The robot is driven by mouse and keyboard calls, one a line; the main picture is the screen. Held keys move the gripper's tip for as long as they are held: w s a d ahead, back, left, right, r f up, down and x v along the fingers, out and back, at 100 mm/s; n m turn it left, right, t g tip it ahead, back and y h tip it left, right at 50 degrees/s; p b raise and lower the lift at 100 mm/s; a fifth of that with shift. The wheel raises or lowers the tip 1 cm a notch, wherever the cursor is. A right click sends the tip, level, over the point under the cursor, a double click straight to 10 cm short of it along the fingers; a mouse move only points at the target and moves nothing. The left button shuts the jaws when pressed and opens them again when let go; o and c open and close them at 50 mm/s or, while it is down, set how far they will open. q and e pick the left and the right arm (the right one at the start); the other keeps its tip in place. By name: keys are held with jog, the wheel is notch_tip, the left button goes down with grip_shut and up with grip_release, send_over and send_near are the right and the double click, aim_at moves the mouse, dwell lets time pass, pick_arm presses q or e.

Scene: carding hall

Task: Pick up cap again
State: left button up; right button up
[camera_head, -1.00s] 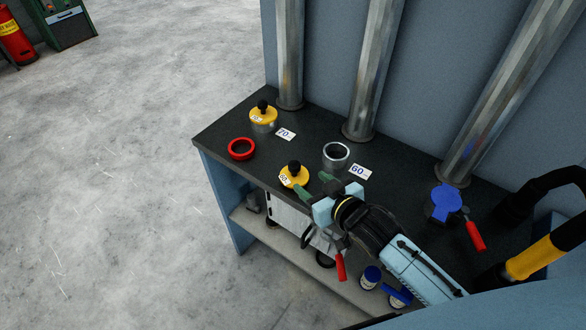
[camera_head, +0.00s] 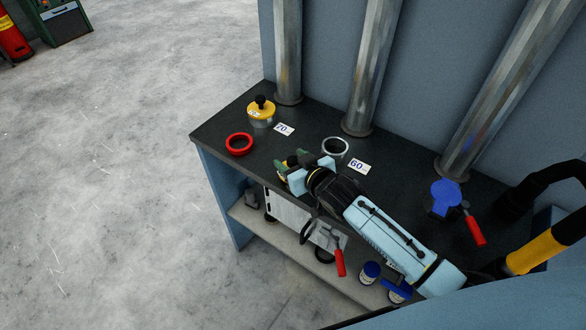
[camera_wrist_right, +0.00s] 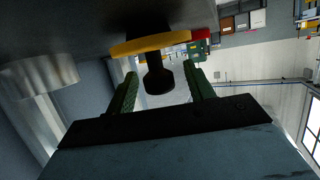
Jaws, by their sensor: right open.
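The yellow cap (camera_wrist_right: 150,44) with a black knob (camera_wrist_right: 158,80) shows in the right wrist view, its knob between the green fingers of my right gripper (camera_wrist_right: 160,72). Gaps show on both sides of the knob, so the gripper is open and not holding it. In the head view my right gripper (camera_head: 292,163) reaches over the front of the bench and hides most of this cap. The open metal ring (camera_head: 335,149) marked 60 stands just behind the gripper. My left gripper is not in view.
Another yellow cap (camera_head: 261,107) sits on a metal ring by the 70 card (camera_head: 284,129). A red ring (camera_head: 239,144) lies on the dark bench top (camera_head: 215,128). Metal pipes (camera_head: 373,70) rise at the back. A blue item (camera_head: 445,194) and a red-handled tool (camera_head: 473,228) lie right.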

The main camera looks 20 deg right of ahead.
jog(key=c, duration=1)
jog(key=shift+c, duration=0.7)
jog(key=shift+r, duration=0.1)
